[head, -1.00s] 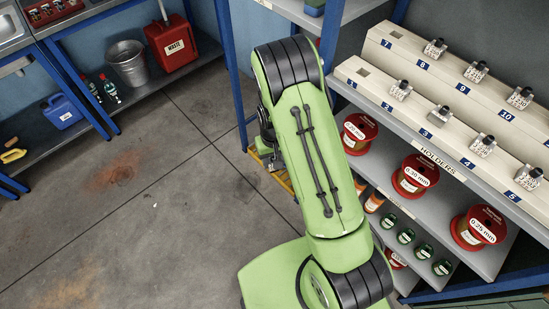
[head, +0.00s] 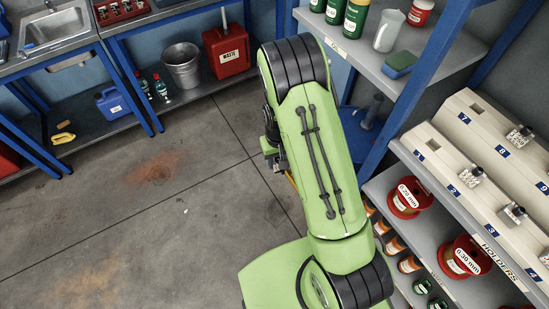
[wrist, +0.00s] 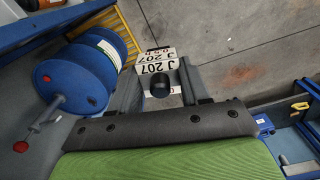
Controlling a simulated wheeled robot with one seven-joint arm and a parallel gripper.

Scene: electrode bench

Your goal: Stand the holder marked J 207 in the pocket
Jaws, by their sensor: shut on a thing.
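The holder marked J 207 (wrist: 157,65) is between the jaws of my gripper (wrist: 160,80) in the wrist view, with a dark round knob on it. My gripper is shut on it. In the head view, my gripper (head: 272,150) is mostly hidden behind my green arm, above the floor and left of the shelf unit; the holder cannot be made out there. The stepped holder rack (head: 450,165) is at the right. An empty pocket (head: 432,144) shows in its lower row and another (head: 477,107) behind label 7. Which one is meant cannot be told.
Other holders (head: 472,175) stand in the rack. Red wire spools (head: 408,198) sit on the shelf below. A blue spool (wrist: 75,75) is close beside my gripper in the wrist view. A blue shelf post (head: 405,100) rises left of the rack. Floor (head: 150,220) at the left is clear.

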